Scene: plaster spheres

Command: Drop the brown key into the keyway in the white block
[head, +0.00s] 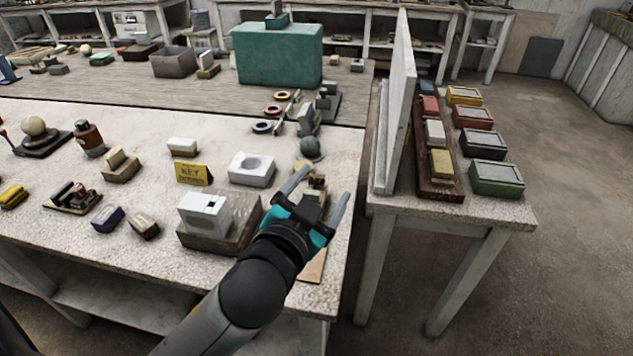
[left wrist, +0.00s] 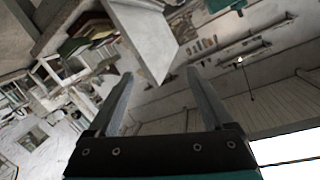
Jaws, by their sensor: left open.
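The white block (head: 203,217) sits on a grey-brown base (head: 240,234) near the front of the near table in the head view. A small dark opening, which looks like the keyway (head: 212,204), shows in its top. A small brown piece (head: 144,226) lies on the table to its left; it may be the brown key, but I cannot tell for sure. My left gripper (head: 318,192) is open, to the right of the white block near the table's right edge. Nothing shows between its fingers in the left wrist view (left wrist: 158,105). My right gripper is not in view.
A yellow sign reading KEY (head: 193,174) and a white block with a round hollow (head: 251,170) stand behind the white block. A dark ball (head: 310,149) and small parts stand beyond my left gripper. An upright white panel (head: 401,100) rises at the right.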

